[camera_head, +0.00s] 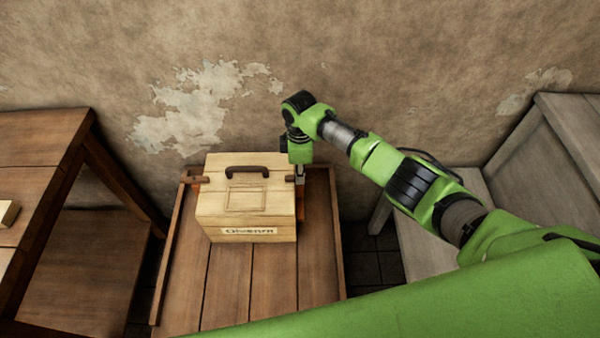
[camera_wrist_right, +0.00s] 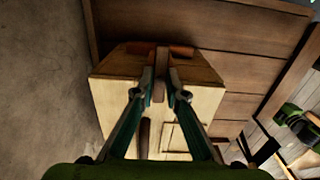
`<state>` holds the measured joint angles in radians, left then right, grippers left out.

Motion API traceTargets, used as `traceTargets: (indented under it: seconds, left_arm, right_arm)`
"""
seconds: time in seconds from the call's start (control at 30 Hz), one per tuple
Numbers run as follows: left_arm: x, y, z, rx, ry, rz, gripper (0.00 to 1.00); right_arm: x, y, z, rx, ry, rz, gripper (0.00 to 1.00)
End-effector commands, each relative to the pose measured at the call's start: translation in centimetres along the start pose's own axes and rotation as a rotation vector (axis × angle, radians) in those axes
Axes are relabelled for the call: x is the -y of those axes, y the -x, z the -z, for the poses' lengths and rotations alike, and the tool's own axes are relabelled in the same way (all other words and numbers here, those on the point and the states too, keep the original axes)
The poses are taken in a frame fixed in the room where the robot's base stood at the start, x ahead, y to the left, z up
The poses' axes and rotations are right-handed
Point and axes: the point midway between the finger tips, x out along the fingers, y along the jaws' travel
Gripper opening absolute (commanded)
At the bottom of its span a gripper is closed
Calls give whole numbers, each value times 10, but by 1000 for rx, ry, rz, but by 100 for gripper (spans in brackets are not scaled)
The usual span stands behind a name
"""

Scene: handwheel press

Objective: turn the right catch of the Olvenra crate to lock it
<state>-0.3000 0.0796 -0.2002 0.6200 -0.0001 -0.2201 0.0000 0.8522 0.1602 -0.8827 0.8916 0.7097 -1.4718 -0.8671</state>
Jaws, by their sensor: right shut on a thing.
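The Olvenra crate (camera_head: 246,205) is a pale wooden box with a dark handle (camera_head: 247,171) on its lid and a name label on its front. It stands on a brown plank table. Its left catch (camera_head: 198,180) sticks out at the left edge of the lid. My right gripper (camera_head: 300,190) points down at the crate's right side. In the right wrist view my right gripper (camera_wrist_right: 161,82) is shut on the brown right catch (camera_wrist_right: 161,56) at the crate's edge. The fingers partly hide the catch, so its exact angle is hard to tell. My left gripper is not in view.
The plank table (camera_head: 225,285) has raised side rails and clear room in front of the crate. A brown wooden bench (camera_head: 50,140) stands at left, a grey wooden unit (camera_head: 560,150) at right. A stained wall (camera_head: 230,60) is close behind.

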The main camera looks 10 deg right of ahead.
Motion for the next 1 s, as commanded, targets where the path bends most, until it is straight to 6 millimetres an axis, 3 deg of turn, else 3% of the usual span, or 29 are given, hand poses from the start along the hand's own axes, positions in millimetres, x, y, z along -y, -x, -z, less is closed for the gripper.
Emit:
traceTargets:
  seconds: [0.03, 0.07, 0.1, 0.57, 1.0]
  left_arm:
    - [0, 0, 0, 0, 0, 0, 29]
    - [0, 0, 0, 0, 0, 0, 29]
    - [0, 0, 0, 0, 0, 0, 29]
    - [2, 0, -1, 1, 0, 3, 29]
    - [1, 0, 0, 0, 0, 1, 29]
  right_arm:
    - [-1, 2, 2, -4, 3, -5, 0]
    - [-2, 2, 2, -4, 3, -5, 20]
    - [-1, 2, 2, -4, 3, -5, 29]
    - [-1, 9, 1, -2, 2, -2, 29]
    - [-1, 95, 1, -3, 3, -5, 29]
